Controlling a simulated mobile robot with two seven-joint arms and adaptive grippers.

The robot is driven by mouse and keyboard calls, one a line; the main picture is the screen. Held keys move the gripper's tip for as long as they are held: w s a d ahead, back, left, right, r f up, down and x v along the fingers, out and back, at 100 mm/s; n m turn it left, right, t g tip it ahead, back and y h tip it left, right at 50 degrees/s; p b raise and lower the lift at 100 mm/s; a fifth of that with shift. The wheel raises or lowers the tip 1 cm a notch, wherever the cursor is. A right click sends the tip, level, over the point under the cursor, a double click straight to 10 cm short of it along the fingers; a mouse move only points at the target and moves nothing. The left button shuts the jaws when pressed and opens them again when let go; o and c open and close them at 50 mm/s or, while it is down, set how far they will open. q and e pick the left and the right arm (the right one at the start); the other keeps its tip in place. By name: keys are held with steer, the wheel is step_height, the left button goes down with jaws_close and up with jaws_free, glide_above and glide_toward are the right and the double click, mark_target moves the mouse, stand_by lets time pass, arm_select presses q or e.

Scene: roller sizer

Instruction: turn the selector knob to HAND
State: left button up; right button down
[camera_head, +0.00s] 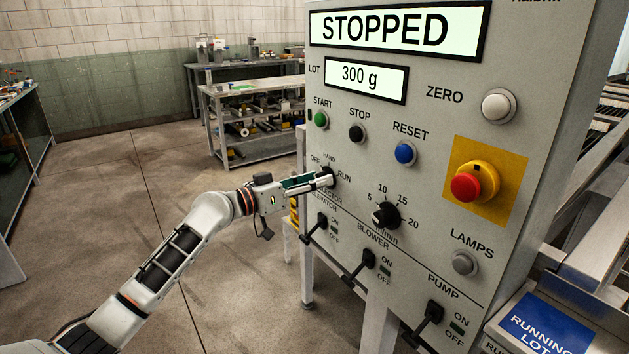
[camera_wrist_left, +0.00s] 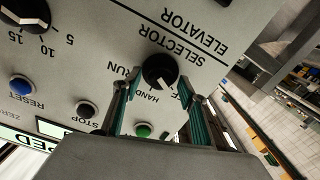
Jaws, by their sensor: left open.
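The selector knob (camera_head: 329,170) is a black round knob on the grey control panel, with OFF, HAND and RUN printed around it. In the left wrist view the knob (camera_wrist_left: 159,71) shows upside down, with HAND below it. Its pointer setting is too small to tell for sure. My left gripper (camera_head: 324,181) is at the knob and partly hides it. In the left wrist view its open fingers (camera_wrist_left: 158,82) stand on either side of the knob's lower part; I cannot tell whether they touch it. My right gripper is not in view.
The display (camera_head: 395,32) reads STOPPED. START (camera_head: 320,119), STOP (camera_head: 357,133) and RESET (camera_head: 405,153) buttons sit above the knob. A black dial (camera_head: 385,215) is to its right, and the elevator switch (camera_head: 318,228) is below. A red emergency button (camera_head: 466,187) is further right. Open floor lies left.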

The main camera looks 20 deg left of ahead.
arm_select(q)
steer(key=c, duration=1.1)
steer(key=shift+s+d+f+m+b, duration=0.1)
steer(key=shift+m+b, duration=2.3)
steer(key=shift+m, duration=0.6)
steer(key=shift+d+f+m+b, duration=0.1)
steer(key=shift+m+b, duration=2.3)
steer(key=shift+m, duration=0.6)
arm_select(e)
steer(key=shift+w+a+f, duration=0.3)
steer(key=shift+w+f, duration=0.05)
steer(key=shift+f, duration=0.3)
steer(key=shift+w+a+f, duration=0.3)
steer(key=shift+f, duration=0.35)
arm_select(q)
steer(key=shift+r, duration=0.1)
steer(key=o, duration=1.1)
